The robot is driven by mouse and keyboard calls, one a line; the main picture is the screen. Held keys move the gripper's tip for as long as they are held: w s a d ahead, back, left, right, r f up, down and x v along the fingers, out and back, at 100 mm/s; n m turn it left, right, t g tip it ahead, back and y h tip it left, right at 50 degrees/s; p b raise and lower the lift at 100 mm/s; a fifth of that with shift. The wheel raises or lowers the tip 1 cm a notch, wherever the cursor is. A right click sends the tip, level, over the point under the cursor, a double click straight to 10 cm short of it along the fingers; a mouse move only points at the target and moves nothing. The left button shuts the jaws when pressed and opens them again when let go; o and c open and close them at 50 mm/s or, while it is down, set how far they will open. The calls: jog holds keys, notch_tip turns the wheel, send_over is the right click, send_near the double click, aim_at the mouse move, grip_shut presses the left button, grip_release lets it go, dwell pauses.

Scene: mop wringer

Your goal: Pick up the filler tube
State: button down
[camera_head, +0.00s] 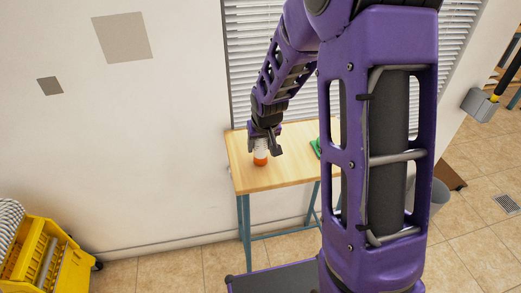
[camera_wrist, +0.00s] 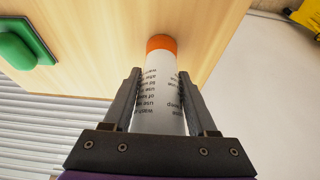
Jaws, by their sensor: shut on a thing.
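The filler tube (camera_wrist: 161,85) is a white cylinder with dark printed text and an orange end. In the wrist view it lies between the two fingers of my gripper (camera_wrist: 160,95), which are shut on it. The orange end points away from my gripper, toward the wooden table top. In the head view the tube (camera_head: 260,155) shows below my gripper (camera_head: 263,143), orange end down, over the left part of the table. I cannot tell whether the orange end touches the table. The tube's other end is hidden by my gripper.
The wooden table (camera_head: 285,172) has blue-green legs and stands against the wall by a blind. A green object (camera_head: 315,148) lies on it, to the right of the tube. A yellow mop bucket (camera_head: 45,255) stands at the lower left. A grey bin (camera_head: 438,195) is at the right.

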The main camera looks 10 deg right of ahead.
notch_tip(320, 180, up, 10)
jog(key=shift+r+p, duration=0.1)
jog(key=shift+p, duration=1)
jog(key=c, duration=0.9)
grip_release()
jog(key=c, duration=0.6)
